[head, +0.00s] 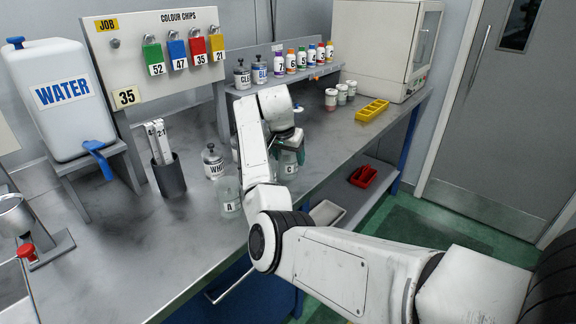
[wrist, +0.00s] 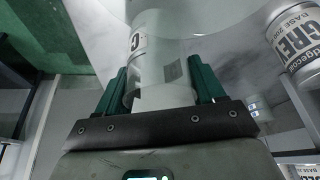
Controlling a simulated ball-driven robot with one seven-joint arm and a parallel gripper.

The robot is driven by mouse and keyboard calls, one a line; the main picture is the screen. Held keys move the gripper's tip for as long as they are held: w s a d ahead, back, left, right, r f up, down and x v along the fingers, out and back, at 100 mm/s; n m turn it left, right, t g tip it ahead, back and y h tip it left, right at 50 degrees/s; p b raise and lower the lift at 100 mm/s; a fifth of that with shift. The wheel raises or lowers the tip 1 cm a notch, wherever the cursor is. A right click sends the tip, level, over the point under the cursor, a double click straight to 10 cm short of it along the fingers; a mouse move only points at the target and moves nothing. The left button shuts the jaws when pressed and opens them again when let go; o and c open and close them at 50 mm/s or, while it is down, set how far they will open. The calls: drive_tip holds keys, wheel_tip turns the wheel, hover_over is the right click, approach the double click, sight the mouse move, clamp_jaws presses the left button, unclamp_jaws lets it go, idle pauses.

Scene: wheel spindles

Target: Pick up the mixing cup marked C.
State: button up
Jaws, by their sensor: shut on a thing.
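A clear mixing cup stands between my gripper's green fingers in the wrist view, with a label that reads C (wrist: 138,42) and a grey square mark on its side. My gripper (wrist: 158,88) is shut on this cup, one finger on each side. In the head view my gripper (head: 289,146) is over the bench, and the held cup (head: 289,168) shows below it, partly hidden by the fingers. I cannot tell whether its base touches the bench. Another clear cup (head: 229,197) stands on the bench to the left; its mark is too small to read surely.
A white tin (head: 213,162) and a dark holder of sticks (head: 168,176) are left of my arm. A yellow tray (head: 372,110) lies to the right. The bench's front edge is near.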

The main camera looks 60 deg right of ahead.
drive_tip(key=shift+c, duration=1.2)
drive_tip(key=shift+r, duration=0.1)
